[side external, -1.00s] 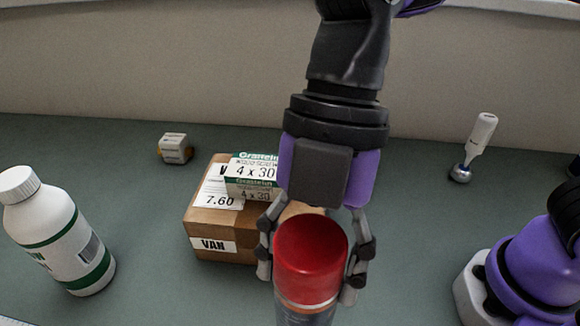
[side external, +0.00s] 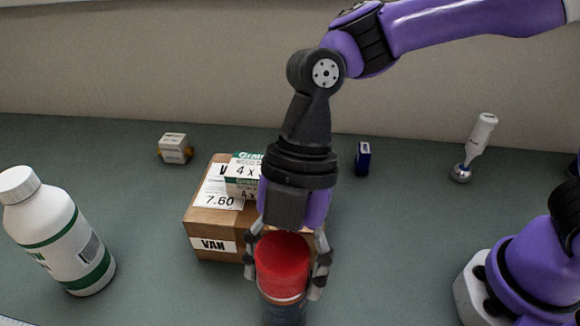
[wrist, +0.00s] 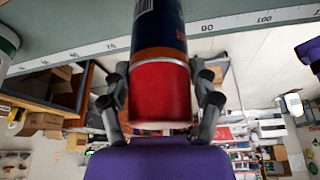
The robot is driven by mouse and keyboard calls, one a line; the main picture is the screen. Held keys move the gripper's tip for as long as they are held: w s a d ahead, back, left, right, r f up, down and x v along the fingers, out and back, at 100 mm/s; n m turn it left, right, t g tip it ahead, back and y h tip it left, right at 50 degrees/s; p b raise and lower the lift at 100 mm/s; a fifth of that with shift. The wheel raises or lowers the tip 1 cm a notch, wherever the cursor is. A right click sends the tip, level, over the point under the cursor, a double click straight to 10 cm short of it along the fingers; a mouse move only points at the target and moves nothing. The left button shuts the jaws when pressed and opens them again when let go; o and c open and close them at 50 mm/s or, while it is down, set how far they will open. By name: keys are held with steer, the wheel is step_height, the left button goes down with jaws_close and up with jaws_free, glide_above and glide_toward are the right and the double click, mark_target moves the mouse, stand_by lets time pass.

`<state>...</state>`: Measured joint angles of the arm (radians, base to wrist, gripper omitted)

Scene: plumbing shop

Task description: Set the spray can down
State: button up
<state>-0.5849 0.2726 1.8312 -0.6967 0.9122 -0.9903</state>
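The spray can has a red cap and a dark blue body (side external: 284,308); it stands upright in front of the cardboard box in the side view. My gripper (side external: 288,268) points down with its fingers on both sides of the red cap, shut on it. In the wrist view the can (wrist: 160,90) sits between the two fingers of my gripper (wrist: 162,95). The can's lower end is cut off by the frame in both views, so I cannot tell whether it touches the bench.
A cardboard box (side external: 212,221) bearing a small screw box (side external: 243,178) stands just behind the can. A white bottle (side external: 60,235) is at left. A small yellow-white box (side external: 174,148), a blue box (side external: 363,158) and a white-handled tool (side external: 477,147) stand farther back. Bench right of the can is clear.

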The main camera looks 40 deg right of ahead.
mark_target(289, 235)
steer(key=shift+o, duration=0.9)
steer(key=v, duration=0.7)
steer(key=shift+r, duration=0.25)
steer(key=d+f+m+t+h, duration=0.1)
steer(key=d+m+t+h, duration=0.2)
steer(key=d+m, duration=2)
steer(key=m+t, duration=0.1)
steer(key=t, duration=0.4)
steer(key=shift+s+d+m+h, duration=0.25)
steer(key=shift+d+m+h, duration=0.1)
steer(key=shift+m+h, duration=0.05)
steer(key=shift+f, duration=0.1)
